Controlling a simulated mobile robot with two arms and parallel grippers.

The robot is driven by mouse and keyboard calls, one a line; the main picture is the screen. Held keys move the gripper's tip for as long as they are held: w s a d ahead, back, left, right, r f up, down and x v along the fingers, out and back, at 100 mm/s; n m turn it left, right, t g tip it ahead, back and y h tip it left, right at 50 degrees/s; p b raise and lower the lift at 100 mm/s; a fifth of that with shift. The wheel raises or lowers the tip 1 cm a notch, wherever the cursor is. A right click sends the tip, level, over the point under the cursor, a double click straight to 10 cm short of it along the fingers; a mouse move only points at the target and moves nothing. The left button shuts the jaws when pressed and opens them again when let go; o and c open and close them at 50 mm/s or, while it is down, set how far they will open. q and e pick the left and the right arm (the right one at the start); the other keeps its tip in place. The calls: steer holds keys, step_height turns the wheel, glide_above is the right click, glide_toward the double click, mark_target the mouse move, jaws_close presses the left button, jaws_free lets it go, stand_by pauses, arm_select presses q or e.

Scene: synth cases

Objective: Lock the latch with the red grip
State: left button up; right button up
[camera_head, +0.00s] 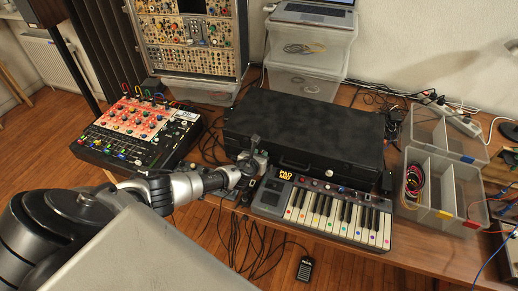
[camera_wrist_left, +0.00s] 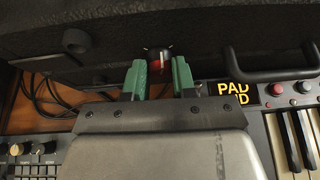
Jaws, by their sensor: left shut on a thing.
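The black case (camera_head: 300,125) lies closed on the wooden table, behind a small keyboard. In the left wrist view its dark front (camera_wrist_left: 215,35) fills the upper part. My left gripper (camera_head: 256,150) is at the left part of the case's front. The case handle (camera_wrist_left: 270,68) is to the right of the fingers. My right gripper is not in view.
The keyboard (camera_head: 320,210) stands close in front of the case. A red and black mixer (camera_head: 140,130) is at the left, with cables between it and the case. Clear plastic bins (camera_head: 440,190) stand at the right. Bare table shows at the front right.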

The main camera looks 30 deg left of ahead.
arm_select(q)
steer(key=shift+d+m+y+p, duration=0.15)
steer(key=shift+m+y+p, duration=0.5)
steer(key=shift+m+y, duration=0.4)
steer(key=shift+d+m+y+p, duration=0.1)
steer(key=shift+m+y+p, duration=0.65)
steer(key=shift+m, duration=0.4)
steer(key=o, duration=0.9)
steer(key=shift+o, duration=0.2)
